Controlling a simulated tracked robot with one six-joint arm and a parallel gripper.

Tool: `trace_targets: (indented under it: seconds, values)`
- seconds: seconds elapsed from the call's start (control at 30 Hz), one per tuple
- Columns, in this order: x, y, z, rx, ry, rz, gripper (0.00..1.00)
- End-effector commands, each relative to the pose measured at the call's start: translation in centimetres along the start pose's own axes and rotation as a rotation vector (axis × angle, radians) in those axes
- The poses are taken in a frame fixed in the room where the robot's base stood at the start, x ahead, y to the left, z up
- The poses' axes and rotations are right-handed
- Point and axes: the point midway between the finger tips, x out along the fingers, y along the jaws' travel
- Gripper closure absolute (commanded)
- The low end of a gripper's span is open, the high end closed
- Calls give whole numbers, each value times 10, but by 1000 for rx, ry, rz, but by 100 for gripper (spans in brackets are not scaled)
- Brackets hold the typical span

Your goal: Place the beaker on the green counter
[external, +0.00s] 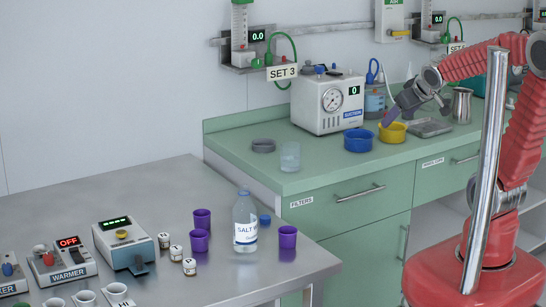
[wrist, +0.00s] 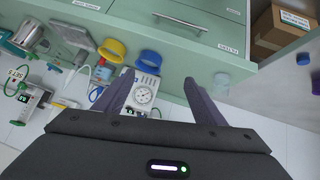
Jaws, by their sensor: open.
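The clear glass beaker (external: 290,157) stands upright on the green counter (external: 330,178), near its left front corner. In the wrist view a pale, clear vessel (wrist: 221,79) near the counter's edge looks like the same beaker, to the right of my fingers. My gripper (external: 391,116) is over the counter, beside the yellow bowl, apart from the beaker and to its right. In the wrist view my gripper (wrist: 158,78) has its two fingers spread wide with nothing held between them.
A blue bowl (external: 358,140), yellow bowl (external: 393,132), suction machine (external: 327,103) and grey dish (external: 263,145) stand on the counter. A metal tray (external: 430,127) lies farther right. A bottle (external: 245,225) and purple cups (external: 288,237) stand on the grey table (external: 150,190). Counter front is partly clear.

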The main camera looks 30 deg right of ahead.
Motion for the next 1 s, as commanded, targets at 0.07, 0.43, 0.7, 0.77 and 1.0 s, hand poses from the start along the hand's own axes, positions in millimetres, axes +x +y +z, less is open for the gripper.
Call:
trace_targets:
  seconds: [0.07,0.43,0.7,0.77,1.0]
  values:
    - [-20,-1,14,27,-43,-5,36]
    - [-100,-34,86,107,-261,-124,36]
    - [-112,-42,98,112,-297,-154,36]
    - [-112,-42,98,112,-296,-153,36]
    - [-111,-41,98,112,-296,-152,36]
